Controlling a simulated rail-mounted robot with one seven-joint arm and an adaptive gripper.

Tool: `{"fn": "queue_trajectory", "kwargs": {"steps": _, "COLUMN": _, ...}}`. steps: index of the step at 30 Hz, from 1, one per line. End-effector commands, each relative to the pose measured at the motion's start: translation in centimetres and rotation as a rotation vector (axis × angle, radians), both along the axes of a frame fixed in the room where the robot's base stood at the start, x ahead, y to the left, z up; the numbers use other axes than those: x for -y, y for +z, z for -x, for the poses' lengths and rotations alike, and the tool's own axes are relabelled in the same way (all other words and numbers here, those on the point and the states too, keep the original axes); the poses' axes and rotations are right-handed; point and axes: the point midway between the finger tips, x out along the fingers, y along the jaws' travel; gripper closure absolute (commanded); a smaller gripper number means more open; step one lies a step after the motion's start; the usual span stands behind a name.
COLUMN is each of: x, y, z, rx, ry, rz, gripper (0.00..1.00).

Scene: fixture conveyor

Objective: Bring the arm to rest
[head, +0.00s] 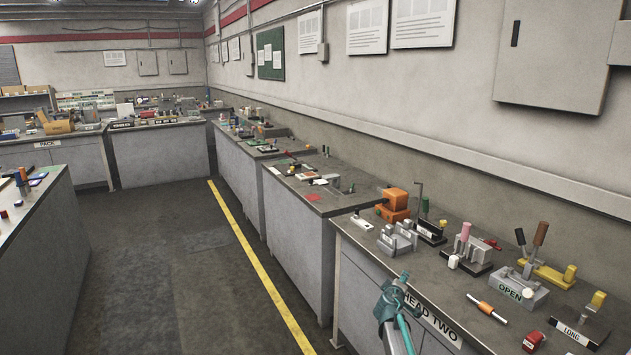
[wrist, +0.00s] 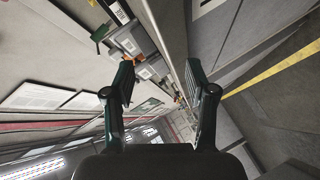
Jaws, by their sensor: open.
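My gripper (wrist: 160,66) is open and empty in the wrist view. In the head view, part of my teal arm (head: 394,308) shows at the bottom, in front of the edge of the near bench (head: 358,268). It overlaps the start of the "HEAD TWO" label (head: 434,317) in the picture. Whether the arm touches the bench cannot be told.
The near bench holds an orange block (head: 394,204), a grey "OPEN" fixture (head: 513,288), an orange-and-white cylinder (head: 487,309) and a "LONG" block (head: 574,331). More benches run along the right wall. The floor aisle (head: 170,260) beside the yellow line (head: 258,265) is clear.

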Motion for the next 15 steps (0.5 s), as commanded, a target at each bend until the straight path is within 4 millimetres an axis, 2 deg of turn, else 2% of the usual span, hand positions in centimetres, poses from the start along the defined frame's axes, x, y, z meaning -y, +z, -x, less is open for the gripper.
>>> {"fn": "queue_trajectory", "kwargs": {"steps": 1, "x": -0.5, "y": -1.7, "z": 2.0, "rx": 0.006, "ry": -0.015, "rz": -0.092, "gripper": 0.44}}
{"fn": "queue_trajectory", "kwargs": {"steps": 6, "x": -1.3, "y": -7.6, "z": 6.3, "rx": -0.014, "ry": -0.099, "rz": -0.317, "gripper": 0.44}}
{"fn": "queue_trajectory", "kwargs": {"steps": 11, "x": -1.1, "y": -14.1, "z": 11.0, "rx": -0.121, "ry": -0.192, "rz": -0.379, "gripper": 0.44}}
{"fn": "queue_trajectory", "kwargs": {"steps": 14, "x": -1.2, "y": -18.6, "z": 14.9, "rx": -0.209, "ry": -0.257, "rz": -0.411, "gripper": 0.44}}
{"fn": "queue_trajectory", "kwargs": {"steps": 15, "x": -1.2, "y": -20.5, "z": 16.8, "rx": -0.25, "ry": -0.286, "rz": -0.426, "gripper": 0.44}}
